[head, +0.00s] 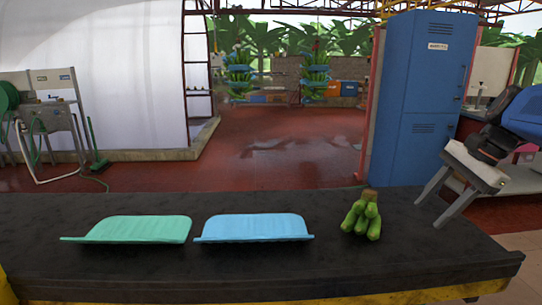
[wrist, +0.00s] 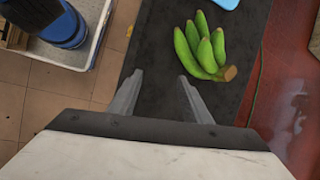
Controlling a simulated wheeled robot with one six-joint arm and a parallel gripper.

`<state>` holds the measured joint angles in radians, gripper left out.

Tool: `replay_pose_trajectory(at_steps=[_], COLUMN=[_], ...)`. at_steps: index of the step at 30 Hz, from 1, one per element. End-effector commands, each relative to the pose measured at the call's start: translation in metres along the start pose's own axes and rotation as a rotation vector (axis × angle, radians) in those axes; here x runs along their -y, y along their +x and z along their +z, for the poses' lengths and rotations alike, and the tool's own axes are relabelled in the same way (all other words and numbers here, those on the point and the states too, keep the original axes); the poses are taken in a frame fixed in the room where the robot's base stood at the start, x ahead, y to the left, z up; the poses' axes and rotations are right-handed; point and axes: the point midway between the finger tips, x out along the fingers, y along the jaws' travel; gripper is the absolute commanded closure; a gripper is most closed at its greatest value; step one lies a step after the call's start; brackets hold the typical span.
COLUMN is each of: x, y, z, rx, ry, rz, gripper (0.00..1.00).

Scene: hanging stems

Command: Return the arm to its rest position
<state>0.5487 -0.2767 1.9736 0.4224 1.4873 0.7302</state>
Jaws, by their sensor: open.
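My gripper (head: 446,207) is at the right in the head view, above the right end of the dark table (head: 120,275). Its two grey fingers are spread apart with nothing between them. In the wrist view my gripper (wrist: 157,90) also shows open and empty. A small bunch of green bananas (head: 362,217) rests on the table, to the left of my gripper and apart from it. The bunch also shows in the wrist view (wrist: 203,45), beyond the fingertips.
A green tray (head: 140,229) and a blue tray (head: 253,227) lie on the table to the left of the bananas. A tall blue locker (head: 420,100) stands behind the table at the right. Banana stems (head: 240,72) hang far back. The table's left end is clear.

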Motion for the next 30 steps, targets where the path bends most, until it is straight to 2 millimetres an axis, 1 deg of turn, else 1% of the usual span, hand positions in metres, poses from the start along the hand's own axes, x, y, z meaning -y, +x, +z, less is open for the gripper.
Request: replay_pose_trajectory(at_steps=[1, 3, 7, 12, 16, 21, 25, 30], x=[-0.010, -0.023, -0.049, -0.086, -0.113, -0.142, -0.155, -0.161], y=[0.012, 0.026, 0.053, 0.085, 0.108, 0.134, 0.147, 0.152], z=[0.015, 0.030, 0.052, 0.072, 0.082, 0.087, 0.089, 0.088], rx=[-0.028, -0.069, -0.142, -0.234, -0.300, -0.375, -0.412, -0.432], ry=[-0.082, -0.194, -0.411, -0.704, -0.928, -1.189, -1.319, -1.382], rz=[0.012, 0.028, 0.056, 0.094, 0.121, 0.151, 0.164, 0.171], gripper=[0.56, 0.56, 0.56, 0.56, 0.56, 0.56, 0.56, 0.56])
